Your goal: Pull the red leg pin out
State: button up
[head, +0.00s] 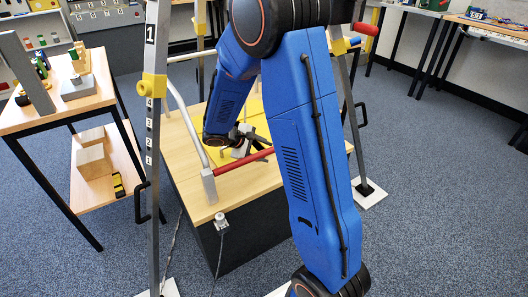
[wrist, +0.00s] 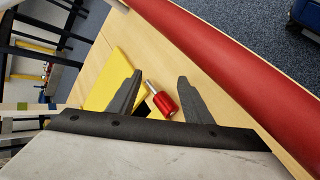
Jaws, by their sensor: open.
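My gripper (wrist: 159,76) is open, with its two dark fingers spread apart. A small red cylinder with a silver tip, which looks like a pin (wrist: 163,103), shows between the fingers in the wrist view, and neither finger touches it. I cannot tell what it rests on or sits in. In the head view my gripper (head: 246,142) is low over the wooden bench, beside the red bar. Another red grip (head: 367,29) sticks out near the yellow collar of the right leg (head: 345,46). I cannot tell which red part is the leg pin.
The red bar (head: 245,161) runs across the wooden bench (head: 195,192) close to my gripper, and it crosses the wrist view at right (wrist: 235,75). A numbered metal leg (head: 152,190) stands in front at left. A side table (head: 70,108) stands further left.

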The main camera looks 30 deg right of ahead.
jog(key=v, duration=1.7)
jog(key=shift+r, duration=0.15)
jog(key=shift+a, duration=0.1)
jog(key=s+r, duration=0.1)
jog(key=s, duration=0.1)
jog(key=s+d+r+m+y, duration=0.1)
jog(key=s, duration=0.1)
jog(key=s+d+r+y, duration=0.1)
jog(key=s, duration=0.1)
jog(key=shift+s+d, duration=0.15)
jog(key=shift+s, duration=0.1)
jog(key=s+a+r+m+t+y, duration=0.1)
jog(key=s+r+m+t+y, duration=0.1)
jog(key=s, duration=1)
jog(key=s+r+m+t+y, duration=0.2)
jog(key=s+y, duration=0.3)
jog(key=s, duration=0.7)
jog(key=shift+a+r+m+y, duration=0.15)
jog(key=shift+a+m+y, duration=0.2)
jog(key=shift+m, duration=0.25)
